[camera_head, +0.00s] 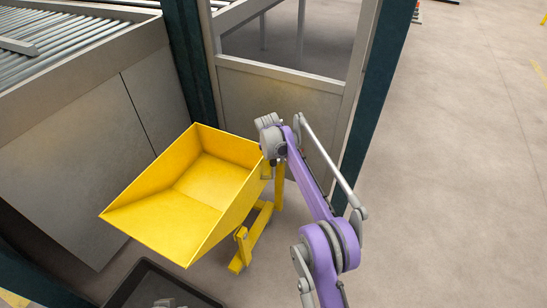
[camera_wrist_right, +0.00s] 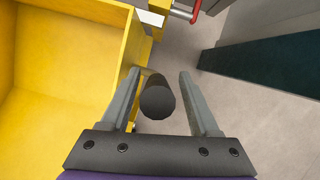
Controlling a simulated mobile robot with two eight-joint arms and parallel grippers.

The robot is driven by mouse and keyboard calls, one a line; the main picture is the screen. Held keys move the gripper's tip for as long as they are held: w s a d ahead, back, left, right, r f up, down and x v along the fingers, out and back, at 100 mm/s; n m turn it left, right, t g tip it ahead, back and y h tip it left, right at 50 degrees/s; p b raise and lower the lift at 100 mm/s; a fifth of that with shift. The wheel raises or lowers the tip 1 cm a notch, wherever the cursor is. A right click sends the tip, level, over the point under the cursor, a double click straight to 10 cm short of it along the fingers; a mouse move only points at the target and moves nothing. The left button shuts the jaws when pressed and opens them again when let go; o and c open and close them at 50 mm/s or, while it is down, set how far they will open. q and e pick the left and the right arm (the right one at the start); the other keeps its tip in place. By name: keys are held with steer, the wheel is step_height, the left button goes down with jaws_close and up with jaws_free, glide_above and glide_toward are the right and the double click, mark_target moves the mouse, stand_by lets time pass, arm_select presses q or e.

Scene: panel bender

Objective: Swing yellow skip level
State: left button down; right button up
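The yellow skip (camera_head: 185,195) is an open yellow bin on a yellow stand (camera_head: 252,235). It is tilted, its low open lip toward the lower left. My right gripper (camera_wrist_right: 160,100) is beside the skip's right wall, and the skip also fills the left of the right wrist view (camera_wrist_right: 60,75). Its two fingers are apart, with a dark round bar end (camera_wrist_right: 157,98) between them and a gap showing at each side. In the head view my right wrist hides most of the fingers. My left gripper is not in view.
A grey panelled machine with a roller conveyor (camera_head: 60,45) stands left of the skip. A dark post (camera_head: 375,100) and a grey framed panel (camera_head: 270,95) stand behind. A black tray (camera_head: 130,285) lies at the bottom. A red handle (camera_wrist_right: 190,12) shows beyond the gripper. Open floor lies right.

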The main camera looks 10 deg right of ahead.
steer(key=shift+a+r, duration=0.1)
steer(key=shift+r, duration=0.1)
steer(key=p+v, duration=0.2)
steer(key=v, duration=0.9)
steer(key=shift+f, duration=0.1)
stand_by(0.8)
